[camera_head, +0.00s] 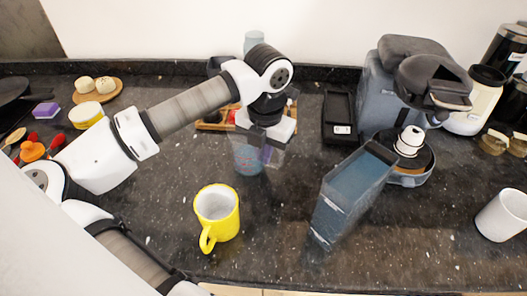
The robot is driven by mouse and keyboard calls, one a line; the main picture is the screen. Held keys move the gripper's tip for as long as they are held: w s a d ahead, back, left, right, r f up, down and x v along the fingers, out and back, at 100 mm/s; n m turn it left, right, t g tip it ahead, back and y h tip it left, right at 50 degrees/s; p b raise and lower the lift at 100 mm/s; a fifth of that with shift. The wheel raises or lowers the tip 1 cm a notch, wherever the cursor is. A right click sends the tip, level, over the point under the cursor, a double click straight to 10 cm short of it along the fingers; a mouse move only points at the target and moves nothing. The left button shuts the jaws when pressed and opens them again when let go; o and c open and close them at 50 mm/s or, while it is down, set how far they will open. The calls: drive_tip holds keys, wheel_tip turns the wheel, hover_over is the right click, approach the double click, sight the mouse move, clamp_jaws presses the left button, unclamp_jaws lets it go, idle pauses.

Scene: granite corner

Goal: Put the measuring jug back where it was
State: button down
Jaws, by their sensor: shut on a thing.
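The measuring jug (248,160) is a clear bluish vessel with red markings, near the middle of the dark counter. My gripper (264,143) points down over it from the back and is shut on it. The gripper and arm hide the jug's upper part. I cannot tell whether its base touches the counter.
A yellow mug (218,215) stands in front of the jug. A blue-grey open container (350,195) stands to the right, before a coffee machine (380,85). A black tray (340,118) and a wooden board (212,127) lie behind. A white cup (502,215) is far right.

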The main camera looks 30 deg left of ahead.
drive_tip(key=c, duration=1.6)
unclamp_jaws()
drive_tip(key=shift+o, duration=0.2)
drive_tip(key=r+b, duration=0.1)
drive_tip(key=r, duration=1.1)
drive_tip(key=shift+d+r, duration=0.15)
drive_tip(key=shift+d, duration=0.05)
